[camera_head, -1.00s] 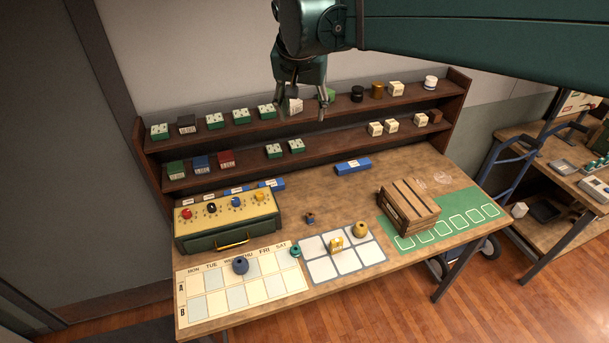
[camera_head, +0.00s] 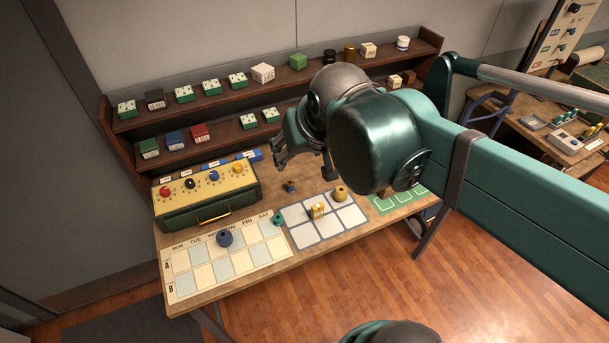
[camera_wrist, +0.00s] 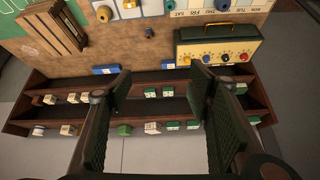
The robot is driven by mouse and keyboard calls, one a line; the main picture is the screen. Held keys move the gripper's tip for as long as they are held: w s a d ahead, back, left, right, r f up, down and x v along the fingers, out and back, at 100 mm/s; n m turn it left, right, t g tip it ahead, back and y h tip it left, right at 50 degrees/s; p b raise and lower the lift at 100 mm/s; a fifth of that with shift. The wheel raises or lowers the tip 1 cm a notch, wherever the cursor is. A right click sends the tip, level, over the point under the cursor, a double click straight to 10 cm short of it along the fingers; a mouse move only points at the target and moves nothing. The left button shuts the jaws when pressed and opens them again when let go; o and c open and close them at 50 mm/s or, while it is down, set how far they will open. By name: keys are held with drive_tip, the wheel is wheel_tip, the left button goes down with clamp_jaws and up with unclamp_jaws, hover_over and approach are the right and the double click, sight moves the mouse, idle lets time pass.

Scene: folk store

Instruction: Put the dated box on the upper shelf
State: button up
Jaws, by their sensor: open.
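A white box with printed marks (camera_head: 263,72) stands on the upper shelf (camera_head: 230,91), left of a green box (camera_head: 298,62). It also shows in the wrist view (camera_wrist: 152,127). I cannot read a date on any box. My gripper (camera_head: 303,168) is open and empty, in front of the shelves and apart from the white box. Its fingers (camera_wrist: 160,88) are spread wide in the wrist view. The lower shelf (camera_head: 225,128) holds several boxes. My arm hides part of its right side in the head view; cream boxes (camera_wrist: 73,97) show there in the wrist view.
A yellow-topped control box (camera_head: 205,193) sits on the table's left. A slatted wooden crate (camera_wrist: 52,28) is mostly hidden behind my arm in the head view.

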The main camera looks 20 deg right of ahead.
drive_tip(key=s+f+n, duration=0.1)
drive_tip(key=s+f, duration=0.3)
drive_tip(key=shift+s+a+t, duration=0.25)
drive_tip(key=shift+a+t, duration=0.05)
